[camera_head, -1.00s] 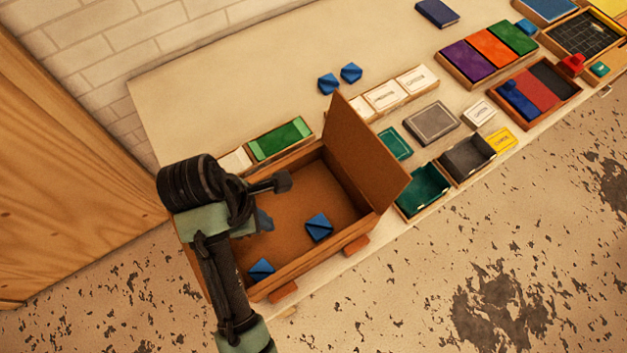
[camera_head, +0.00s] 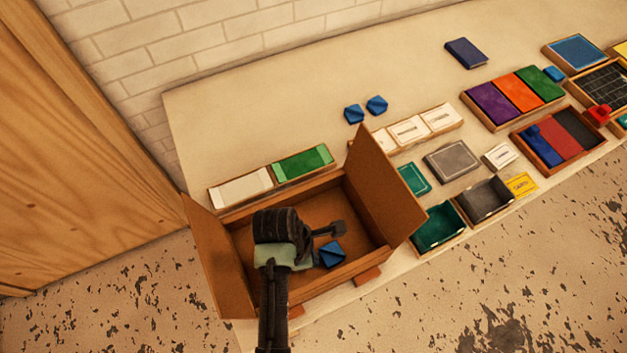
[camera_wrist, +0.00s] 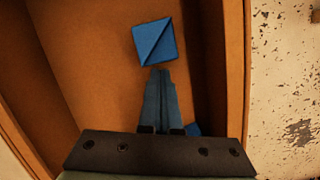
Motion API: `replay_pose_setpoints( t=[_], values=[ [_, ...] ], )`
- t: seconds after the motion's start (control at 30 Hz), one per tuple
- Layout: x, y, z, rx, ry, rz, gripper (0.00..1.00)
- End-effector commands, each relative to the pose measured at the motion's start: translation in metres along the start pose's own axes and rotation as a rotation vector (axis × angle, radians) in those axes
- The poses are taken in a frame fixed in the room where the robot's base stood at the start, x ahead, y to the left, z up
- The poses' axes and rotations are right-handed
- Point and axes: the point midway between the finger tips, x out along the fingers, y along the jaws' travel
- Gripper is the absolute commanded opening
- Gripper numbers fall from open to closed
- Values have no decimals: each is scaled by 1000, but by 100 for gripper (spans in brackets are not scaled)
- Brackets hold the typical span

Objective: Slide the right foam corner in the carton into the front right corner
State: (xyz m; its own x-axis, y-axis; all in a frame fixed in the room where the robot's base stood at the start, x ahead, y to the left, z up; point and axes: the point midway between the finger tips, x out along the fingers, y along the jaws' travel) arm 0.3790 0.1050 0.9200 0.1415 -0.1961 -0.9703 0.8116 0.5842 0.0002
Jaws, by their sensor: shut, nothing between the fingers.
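The open carton (camera_head: 300,285) stands at the table's front left edge with its side flaps up. The right foam corner (camera_head: 332,254), a blue block with a diagonal line, lies on the carton floor near the front wall, apart from the right wall. It also shows in the wrist view (camera_wrist: 155,42). My gripper (camera_wrist: 158,76) is shut and empty, low in the carton, its tips just left of this block; I cannot tell if they touch. In the head view my wrist hides the fingers. A second blue foam corner (camera_wrist: 193,129) shows partly behind my gripper.
The carton's right flap (camera_head: 385,190) and left flap (camera_head: 215,255) stand up beside my arm. A tray with white and green blocks (camera_head: 270,177) lies behind the carton. Two blue foam pieces (camera_head: 365,109) lie farther back. Small open boxes (camera_head: 440,228) stand to the right.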

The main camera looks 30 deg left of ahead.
Motion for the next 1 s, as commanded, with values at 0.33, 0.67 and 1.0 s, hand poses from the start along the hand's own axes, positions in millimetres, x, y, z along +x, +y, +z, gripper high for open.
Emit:
replay_pose_setpoints(
  t=[0.33,0.67,1.0],
  values=[
    [0,0,2,0,0,0,0],
    [12,0,56,5,0,-2,0],
    [18,0,72,-1,0,0,0]
  ],
)
